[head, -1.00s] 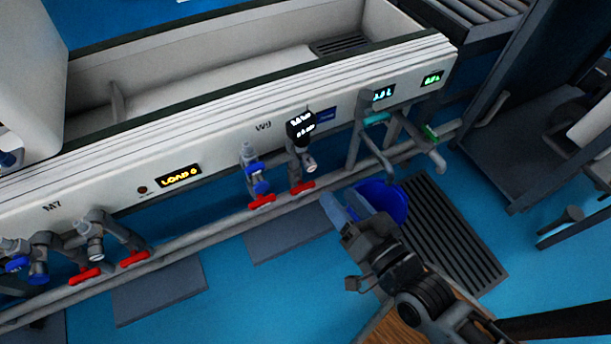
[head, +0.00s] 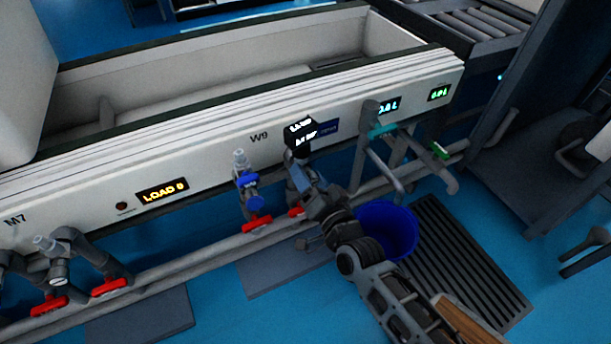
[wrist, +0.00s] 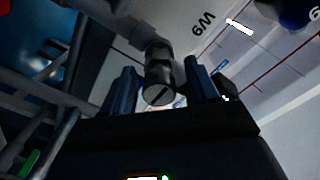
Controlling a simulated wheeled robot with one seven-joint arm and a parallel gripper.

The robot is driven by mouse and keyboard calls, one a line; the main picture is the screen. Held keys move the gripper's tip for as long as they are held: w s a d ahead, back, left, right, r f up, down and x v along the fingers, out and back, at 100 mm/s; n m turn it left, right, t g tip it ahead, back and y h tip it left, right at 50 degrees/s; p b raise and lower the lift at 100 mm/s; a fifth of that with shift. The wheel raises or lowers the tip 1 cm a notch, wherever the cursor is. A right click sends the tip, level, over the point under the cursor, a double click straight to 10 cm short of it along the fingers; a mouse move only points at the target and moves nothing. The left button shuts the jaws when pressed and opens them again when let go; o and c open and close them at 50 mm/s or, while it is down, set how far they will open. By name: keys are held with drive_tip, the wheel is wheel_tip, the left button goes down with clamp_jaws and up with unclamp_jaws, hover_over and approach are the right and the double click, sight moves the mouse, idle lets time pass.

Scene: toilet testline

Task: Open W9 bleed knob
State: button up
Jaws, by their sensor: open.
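The W9 label (head: 259,137) is on the white panel, and it also shows upside down in the wrist view (wrist: 203,23). A grey round knob with a slotted end (wrist: 159,92), which looks like the W9 bleed knob, sits between my two blue fingers in the wrist view. My gripper (head: 297,178) is open at the W9 pipework, just under the small black display (head: 300,130). A gap seems to show on each side of the knob; contact is not clear. In the head view my gripper hides the knob.
Left of my gripper is a valve with a blue handle (head: 248,179) and a red handle (head: 257,224). Another red handle (head: 296,211) is close under my gripper. A grey pipe (head: 190,252) runs along below. A blue bucket (head: 392,228) stands on the floor to the right.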

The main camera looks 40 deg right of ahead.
drive_tip(key=shift+w+d, duration=0.2)
drive_tip(key=shift+w, duration=0.45)
drive_tip(key=c, duration=1)
drive_tip(key=shift+r, duration=0.1)
drive_tip(key=shift+c, duration=0.2)
